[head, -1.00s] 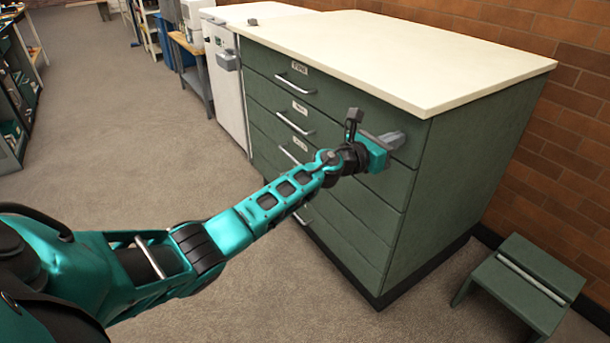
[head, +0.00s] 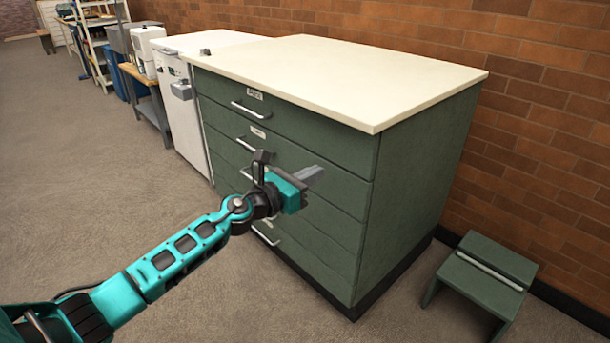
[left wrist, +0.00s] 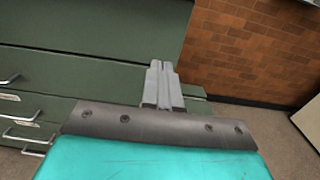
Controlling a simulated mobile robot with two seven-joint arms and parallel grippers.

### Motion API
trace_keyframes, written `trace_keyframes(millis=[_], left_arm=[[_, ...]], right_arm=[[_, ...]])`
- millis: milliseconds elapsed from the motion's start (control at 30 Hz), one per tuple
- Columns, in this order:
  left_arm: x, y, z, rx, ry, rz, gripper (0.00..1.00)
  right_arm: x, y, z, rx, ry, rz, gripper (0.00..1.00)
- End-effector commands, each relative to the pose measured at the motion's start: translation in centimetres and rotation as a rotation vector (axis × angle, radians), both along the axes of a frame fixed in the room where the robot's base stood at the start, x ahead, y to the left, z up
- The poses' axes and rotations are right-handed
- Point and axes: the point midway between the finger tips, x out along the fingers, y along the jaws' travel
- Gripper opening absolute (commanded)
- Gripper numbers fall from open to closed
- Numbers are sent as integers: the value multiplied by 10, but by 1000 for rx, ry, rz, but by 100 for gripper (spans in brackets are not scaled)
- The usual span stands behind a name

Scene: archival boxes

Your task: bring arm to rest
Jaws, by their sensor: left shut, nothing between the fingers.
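My left arm comes in from the lower left in the head view. Its left gripper (head: 312,174) is shut and empty, held in front of the green drawer cabinet (head: 415,170). In the left wrist view the grey fingers (left wrist: 162,82) are together with nothing between them. The cabinet's drawer fronts (left wrist: 90,75) are behind and to the left of them. A gap between gripper and cabinet cannot be judged exactly. The right gripper is not in view.
The cabinet has a cream top (head: 345,75) and several drawers with metal handles. A green step stool (head: 490,275) stands at its right by the brick wall (head: 560,130). A white appliance (head: 185,115) stands to its left. Open carpet (head: 90,190) lies at the left.

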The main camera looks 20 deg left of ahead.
Motion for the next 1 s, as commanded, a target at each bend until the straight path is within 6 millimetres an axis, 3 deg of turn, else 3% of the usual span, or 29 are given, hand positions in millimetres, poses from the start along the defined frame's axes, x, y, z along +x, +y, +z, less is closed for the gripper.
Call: trace_keyframes(millis=[100, 367, 467, 567, 667, 800, 1000], left_arm=[[-11, 5, -1, -1, 1, 1, 0], [-18, 7, -2, -10, 4, 0, 0], [-27, -2, -10, -124, 45, 6, 0], [-48, -17, -29, -418, 153, 32, 0], [-82, -32, -57, -859, 325, 101, 0], [-137, -48, -102, -1526, 584, 267, 0], [-216, -70, -152, -2300, 857, 576, 0]], right_arm=[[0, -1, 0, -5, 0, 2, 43], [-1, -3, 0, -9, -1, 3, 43], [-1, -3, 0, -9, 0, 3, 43], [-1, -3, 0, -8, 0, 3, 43], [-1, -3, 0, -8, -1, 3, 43], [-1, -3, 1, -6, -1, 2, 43], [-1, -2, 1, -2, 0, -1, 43]])
